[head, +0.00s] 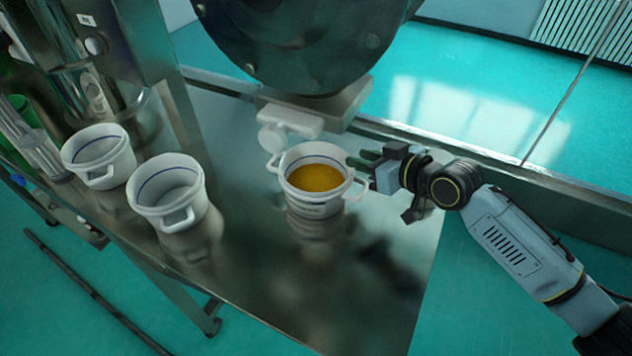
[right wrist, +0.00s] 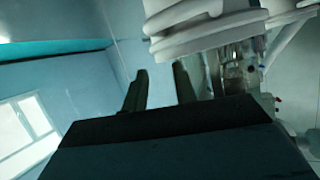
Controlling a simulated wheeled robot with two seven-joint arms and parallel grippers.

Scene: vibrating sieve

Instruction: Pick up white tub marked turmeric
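A white two-handled tub (head: 318,205) holding orange-yellow powder stands upright on the steel table, under the machine's spout. Marks on its front are too small to read. My right gripper (head: 361,160) is just right of the tub's rim, near its right handle, with its fingers pointing left. In the right wrist view the fingers (right wrist: 160,88) stand apart with only background between them. White rounded, ribbed surfaces (right wrist: 200,22) fill the top of that view beyond the fingers; I cannot tell for sure that they are the tub. My left gripper is not in view.
Two more white tubs, one nearer (head: 170,192) and one farther left (head: 98,155), stand at the table's left. The large round machine (head: 305,45) and its white spout (head: 290,120) overhang the powder tub closely. The table's front (head: 300,300) is clear.

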